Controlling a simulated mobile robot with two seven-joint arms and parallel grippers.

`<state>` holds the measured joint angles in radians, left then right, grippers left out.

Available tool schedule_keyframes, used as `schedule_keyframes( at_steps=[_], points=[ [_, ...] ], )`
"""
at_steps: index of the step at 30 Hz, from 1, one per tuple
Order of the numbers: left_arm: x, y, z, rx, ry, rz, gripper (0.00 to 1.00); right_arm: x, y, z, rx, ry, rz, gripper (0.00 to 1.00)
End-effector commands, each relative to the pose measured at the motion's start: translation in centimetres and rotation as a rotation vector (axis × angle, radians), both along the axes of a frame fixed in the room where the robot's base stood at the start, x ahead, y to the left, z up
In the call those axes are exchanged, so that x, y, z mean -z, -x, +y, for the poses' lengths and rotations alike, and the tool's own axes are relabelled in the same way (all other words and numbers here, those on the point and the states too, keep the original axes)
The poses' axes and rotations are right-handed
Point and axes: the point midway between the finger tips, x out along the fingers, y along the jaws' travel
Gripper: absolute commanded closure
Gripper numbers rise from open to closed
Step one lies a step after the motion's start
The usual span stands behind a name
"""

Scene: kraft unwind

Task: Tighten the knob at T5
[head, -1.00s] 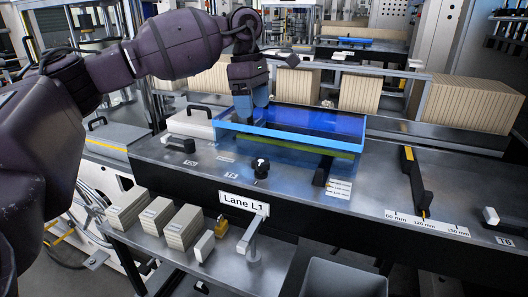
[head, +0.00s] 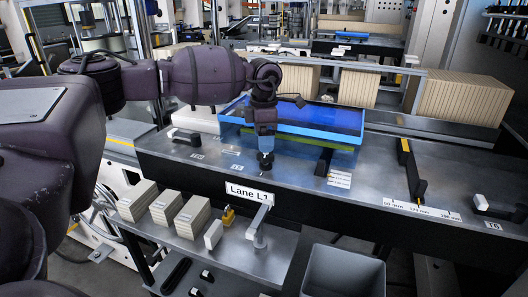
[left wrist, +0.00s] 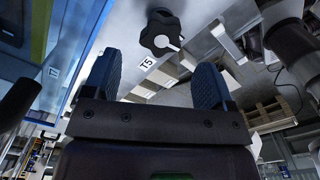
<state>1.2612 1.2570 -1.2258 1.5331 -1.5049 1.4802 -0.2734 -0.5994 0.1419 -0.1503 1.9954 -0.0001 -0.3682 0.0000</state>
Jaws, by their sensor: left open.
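The knob at T5 is black and lobed, with a white mark; in the left wrist view the knob (left wrist: 161,33) stands on the metal deck beside the T5 label (left wrist: 147,63). In the head view the knob (head: 265,162) sits in front of the blue guard, mostly below my left gripper (head: 265,147). My left gripper (left wrist: 155,82) is open and empty, its two blue fingers spread wide. The knob lies beyond the fingertips, roughly in line with the gap. Whether the fingers overlap it in height I cannot tell. My right gripper is not in view.
A translucent blue guard (head: 315,121) stands right behind the knob. The Lane L1 sign (head: 249,193) is on the front edge. Kraft stacks (head: 137,200), a yellow padlock-like item (head: 228,216) and a grey bin (head: 343,270) are in front and below.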

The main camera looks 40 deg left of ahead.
Motion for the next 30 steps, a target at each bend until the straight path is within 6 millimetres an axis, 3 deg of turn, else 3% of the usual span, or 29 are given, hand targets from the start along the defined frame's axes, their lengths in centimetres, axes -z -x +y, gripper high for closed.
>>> schedule_keyframes(
  at_steps=[3, 9, 22, 30],
  points=[
    [2.0, 0.0, 0.0, 0.001, 0.001, 0.003, 0.22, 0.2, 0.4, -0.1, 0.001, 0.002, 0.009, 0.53],
    [4.1, 0.0, 0.0, 0.000, 0.001, 0.001, 0.22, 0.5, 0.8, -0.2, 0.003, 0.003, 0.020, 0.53],
    [4.8, 0.0, 0.0, 0.001, 0.001, -0.001, 0.22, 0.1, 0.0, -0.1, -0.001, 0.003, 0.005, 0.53],
    [4.8, 0.0, 0.0, 0.001, 0.001, -0.001, 0.63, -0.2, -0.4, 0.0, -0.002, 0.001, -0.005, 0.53]
  ],
)
